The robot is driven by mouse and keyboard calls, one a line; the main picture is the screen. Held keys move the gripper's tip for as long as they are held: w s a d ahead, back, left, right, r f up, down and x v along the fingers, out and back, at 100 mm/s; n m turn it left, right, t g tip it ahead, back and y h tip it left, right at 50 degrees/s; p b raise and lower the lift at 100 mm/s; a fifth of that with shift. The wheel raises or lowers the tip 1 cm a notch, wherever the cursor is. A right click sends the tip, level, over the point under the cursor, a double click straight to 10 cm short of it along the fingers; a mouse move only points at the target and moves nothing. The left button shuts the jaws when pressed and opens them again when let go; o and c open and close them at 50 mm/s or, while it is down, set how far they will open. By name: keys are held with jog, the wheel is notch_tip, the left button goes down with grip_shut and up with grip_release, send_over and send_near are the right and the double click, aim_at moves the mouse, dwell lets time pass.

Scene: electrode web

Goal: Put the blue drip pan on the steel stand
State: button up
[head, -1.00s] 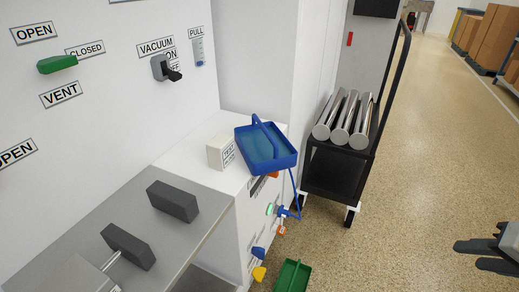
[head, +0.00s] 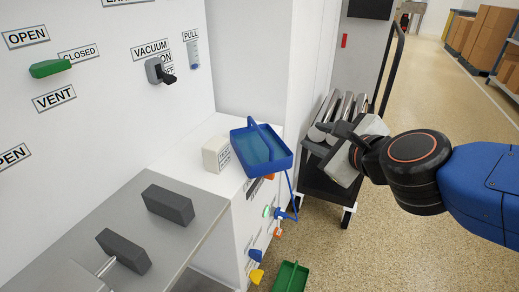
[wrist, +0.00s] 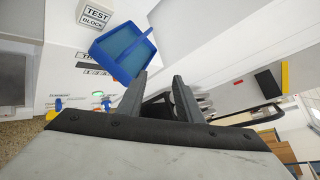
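The blue drip pan (head: 270,164), a shallow tray with an arched handle, sits on the corner of the white cabinet (head: 203,178) and seems to overhang its front edge. It also shows in the wrist view (wrist: 122,50), up and left of the fingers. My gripper (head: 322,128) is to the right of the pan, in front of the black cart. In the wrist view my gripper (wrist: 160,95) has its two fingers apart with nothing held between them. A grey steel-looking top (head: 105,218) lies at lower left; I cannot tell whether it is the steel stand.
A white test block (head: 215,154) stands left of the pan. Two dark grey blocks (head: 168,204) sit on the grey top. Steel rollers (head: 322,112) lie on the black cart (head: 318,182). A green tray (head: 290,277) is low at the cabinet's front. Floor to the right is open.

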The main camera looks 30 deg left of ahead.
jog(key=s+a+f+m, duration=0.1)
jog(key=s+a+m, duration=0.35)
jog(key=a, duration=0.25)
jog(key=m, duration=0.2)
send_near(262, 133)
jog(key=shift+h, duration=0.3)
jog(key=x, duration=0.7)
jog(key=shift+s+a+r, duration=0.15)
jog(key=shift+a+r, duration=0.05)
jog(key=shift+a, duration=0.15)
jog(key=shift+x, duration=2.6)
jog(key=shift+d, duration=0.15)
jog(key=shift+c, duration=0.4)
grip_shut()
